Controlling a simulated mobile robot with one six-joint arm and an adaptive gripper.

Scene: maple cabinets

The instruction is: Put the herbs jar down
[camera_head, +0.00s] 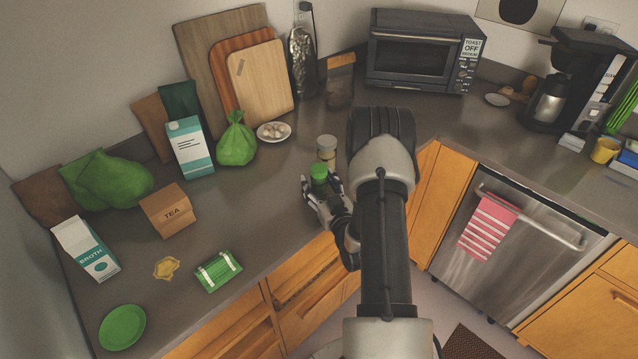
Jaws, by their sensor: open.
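A small jar with a green lid (319,171), which I take to be the herbs jar, is on the counter (255,205) near its front edge. It looks upright. Its lower part is hidden by my gripper (316,190), and no label can be read. My gripper is open, with its fingers around or close beside the jar; I cannot tell whether they touch it. A second jar with a grey lid (326,146) stands just behind the green-lidded one.
A toaster oven (420,50) is at the back. The counter between the tea box and my gripper is clear.

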